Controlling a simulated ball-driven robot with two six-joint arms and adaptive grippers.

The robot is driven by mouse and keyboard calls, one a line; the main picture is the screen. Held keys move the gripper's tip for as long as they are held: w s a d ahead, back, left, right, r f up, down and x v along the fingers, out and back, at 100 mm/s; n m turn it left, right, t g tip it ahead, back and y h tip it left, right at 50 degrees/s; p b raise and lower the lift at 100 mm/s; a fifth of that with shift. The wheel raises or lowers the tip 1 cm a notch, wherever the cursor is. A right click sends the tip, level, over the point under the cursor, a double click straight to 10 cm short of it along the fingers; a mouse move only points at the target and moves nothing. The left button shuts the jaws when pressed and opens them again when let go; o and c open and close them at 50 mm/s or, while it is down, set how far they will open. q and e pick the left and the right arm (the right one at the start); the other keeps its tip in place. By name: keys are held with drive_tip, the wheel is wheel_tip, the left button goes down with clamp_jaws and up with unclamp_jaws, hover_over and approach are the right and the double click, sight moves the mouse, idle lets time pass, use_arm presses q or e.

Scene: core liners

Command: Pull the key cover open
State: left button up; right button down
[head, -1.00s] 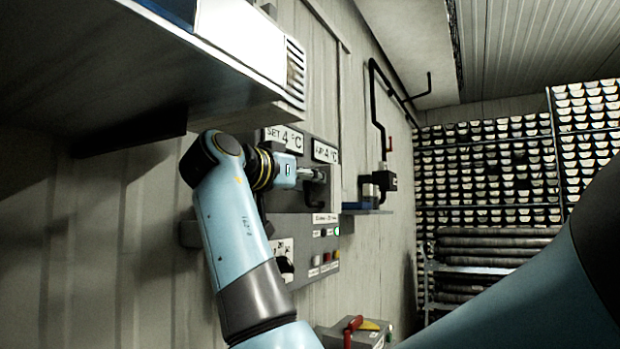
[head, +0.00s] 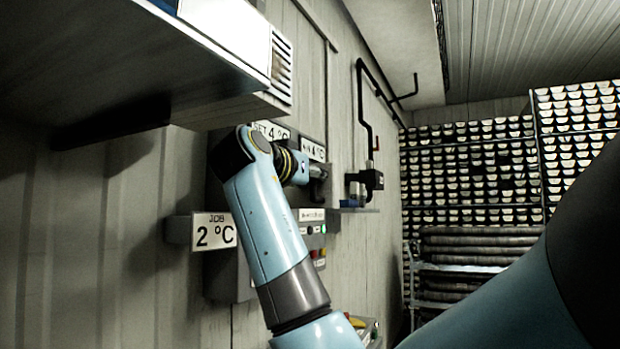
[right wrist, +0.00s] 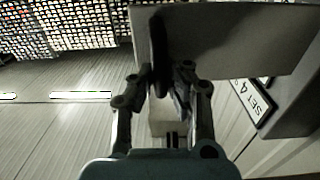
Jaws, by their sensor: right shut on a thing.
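In the head view the dark handle (head: 317,192) shows just under the fingertips. The cover's hinge and what lies behind it are hidden, so I cannot tell how far it is open. My left gripper is not in view.
A SET 4 °C sign (head: 271,131) sits above my right wrist, and a JOB 2 °C sign (head: 214,232) juts out lower left. A grey overhanging box (head: 230,108) is close above the arm. Buttons (head: 318,258) lie below. Racks (head: 470,170) fill the back.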

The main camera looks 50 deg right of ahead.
drive_tip(key=shift+r, duration=0.3)
drive_tip(key=c, duration=1.3)
unclamp_jaws()
drive_tip(key=shift+w+a, duration=0.15)
drive_tip(key=shift+w, duration=0.15)
drive_tip(key=shift+c, duration=0.2)
drive_tip(key=shift+s, duration=0.15)
drive_tip(key=shift+s, duration=0.25)
drive_tip(key=v, duration=0.7)
drive_tip(key=shift+a, duration=0.25)
drive_tip(key=shift+s, duration=0.1)
